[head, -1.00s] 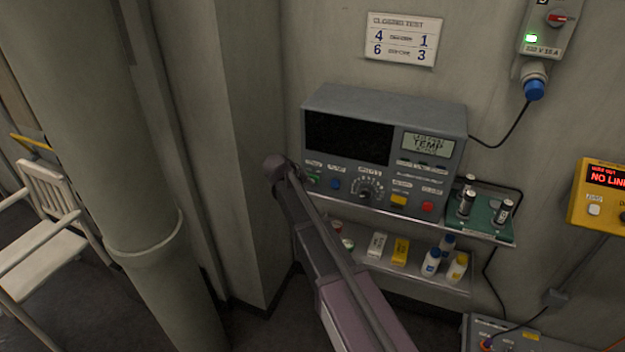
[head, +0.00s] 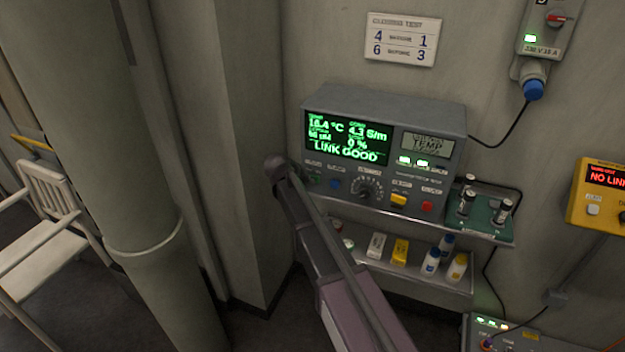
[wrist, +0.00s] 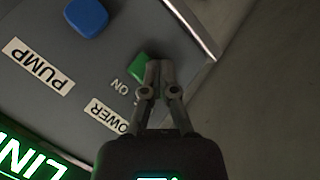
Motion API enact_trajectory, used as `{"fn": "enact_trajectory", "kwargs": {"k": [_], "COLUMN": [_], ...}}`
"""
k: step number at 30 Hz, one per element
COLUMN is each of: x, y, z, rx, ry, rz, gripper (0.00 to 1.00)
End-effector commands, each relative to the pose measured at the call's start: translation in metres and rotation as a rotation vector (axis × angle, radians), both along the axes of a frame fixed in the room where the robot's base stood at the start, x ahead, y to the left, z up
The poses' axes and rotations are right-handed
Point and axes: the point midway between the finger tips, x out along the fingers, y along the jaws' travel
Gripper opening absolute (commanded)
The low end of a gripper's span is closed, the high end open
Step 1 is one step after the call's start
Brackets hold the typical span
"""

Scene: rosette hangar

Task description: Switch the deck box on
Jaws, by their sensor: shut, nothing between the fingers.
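The deck box (head: 385,107) is a grey console on a wall shelf. Its screen (head: 345,138) is lit and reads "LINK GOOD" with green figures, and small green lamps glow below the grey display marked "TEMP". In the wrist view, the green power switch (wrist: 138,66) sits next to the "ON" and "POWER" labels. My gripper (wrist: 158,63) is shut and empty, with its fingertips right at the switch, covering part of it. I cannot tell whether they touch it. In the head view, my wrist hides most of the gripper near the box's left end.
A blue knob (wrist: 87,17) marked "PUMP" is near the switch. A lower shelf (head: 418,276) holds bottles and small boxes. A green stand (head: 487,213) with metal cylinders is to the right. A yellow box (head: 599,208) reads "NO LINK". A pillar stands left.

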Motion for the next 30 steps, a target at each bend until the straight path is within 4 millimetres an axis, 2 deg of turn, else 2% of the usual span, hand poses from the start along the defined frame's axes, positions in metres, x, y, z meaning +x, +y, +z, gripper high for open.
{"fn": "enact_trajectory", "kwargs": {"k": [7, 30], "x": [0.004, -0.007], "y": [0.002, 0.009], "z": [0.001, 0.000], "rx": [-0.001, 0.000], "ry": [-0.008, -0.003], "rz": [0.007, 0.004], "gripper": [0.00, 0.00]}}
